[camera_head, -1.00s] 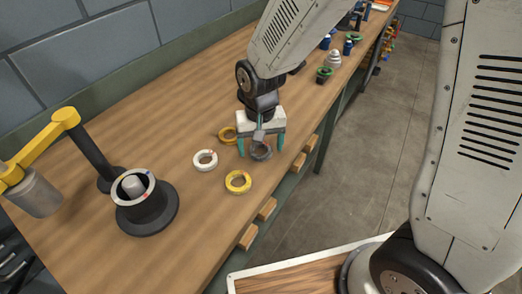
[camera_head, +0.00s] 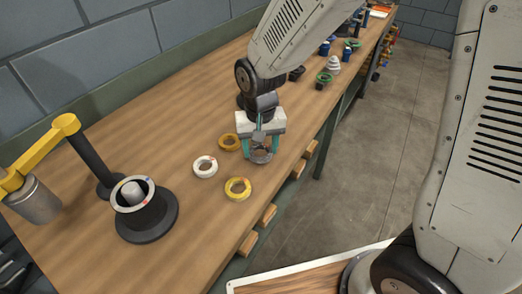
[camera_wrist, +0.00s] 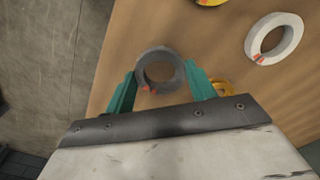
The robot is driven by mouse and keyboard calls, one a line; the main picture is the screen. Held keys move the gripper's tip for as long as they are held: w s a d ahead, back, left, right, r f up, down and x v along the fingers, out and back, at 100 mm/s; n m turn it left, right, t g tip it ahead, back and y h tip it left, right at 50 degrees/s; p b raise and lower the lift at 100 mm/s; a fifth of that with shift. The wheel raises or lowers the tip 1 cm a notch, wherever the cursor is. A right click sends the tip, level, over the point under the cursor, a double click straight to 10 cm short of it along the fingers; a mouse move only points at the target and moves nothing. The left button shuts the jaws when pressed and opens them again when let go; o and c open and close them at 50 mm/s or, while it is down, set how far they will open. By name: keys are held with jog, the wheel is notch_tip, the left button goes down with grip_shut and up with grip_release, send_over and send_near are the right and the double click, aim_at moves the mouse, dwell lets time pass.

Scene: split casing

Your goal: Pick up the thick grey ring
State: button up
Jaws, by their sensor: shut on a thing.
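The thick grey ring (camera_wrist: 160,56) sits between the two green fingers of my gripper (camera_wrist: 160,84) in the wrist view. The fingers are shut on its outer sides, and a red mark shows on its near edge. In the head view my gripper (camera_head: 260,151) points down over the workbench with the grey ring (camera_head: 261,157) between its fingertips, partly hidden by them. I cannot tell whether the ring touches the bench top.
A yellow ring (camera_head: 229,142), a white ring (camera_head: 205,167) and another yellow ring (camera_head: 238,189) lie close by on the bench (camera_head: 130,115). A black post fixture (camera_head: 147,217) and a yellow-armed stand (camera_head: 48,143) are at left. The bench's front edge is near at right.

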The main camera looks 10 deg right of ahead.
jog(key=shift+r, duration=0.85)
jog(key=s+a, duration=0.1)
jog(key=s, duration=0.4)
jog(key=s+a+r, duration=0.1)
jog(key=s+a, duration=0.1)
jog(key=s, duration=0.2)
jog(key=s+a, duration=0.1)
jog(key=s, duration=0.4)
jog(key=shift+s+a+r, duration=0.25)
jog(key=shift+s+a, duration=0.05)
jog(key=shift+s, duration=0.05)
jog(key=shift+s+r, duration=0.15)
jog(key=shift+r, duration=0.15)
notch_tip(320, 180, up, 8)
jog(key=shift+s+f, duration=0.15)
